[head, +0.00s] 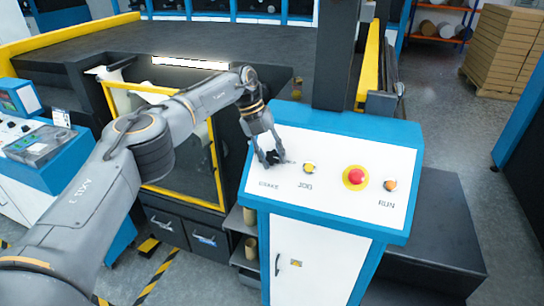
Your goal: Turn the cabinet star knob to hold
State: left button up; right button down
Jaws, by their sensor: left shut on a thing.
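My left gripper (272,161) reaches down onto the left part of the sloped white control panel (330,207) of the blue and white cabinet. Its fingers are shut on the dark star knob (275,157), which is mostly hidden between them. The knob's pointing direction cannot be made out. A small label below the knob is too small to read. My right gripper is not in view.
On the panel, right of the knob, are a yellow JOG button (309,168), a red emergency button (355,176) on a yellow ring and an orange RUN button (390,185). A black post (337,60) rises behind the panel. A yellow-framed machine opening (170,140) lies left.

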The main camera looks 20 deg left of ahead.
pick_arm(q)
jog(key=shift+s+f, duration=0.15)
jog(key=shift+f, duration=0.15)
jog(key=o, duration=1.2)
jog(key=shift+d, duration=0.1)
jog(key=shift+r, duration=0.1)
jog(key=shift+r, duration=0.1)
jog(key=shift+a+r, duration=0.2)
jog(key=shift+r, duration=0.1)
jog(key=v, duration=0.6)
jog(key=shift+a+r, duration=0.1)
jog(key=shift+r, duration=0.2)
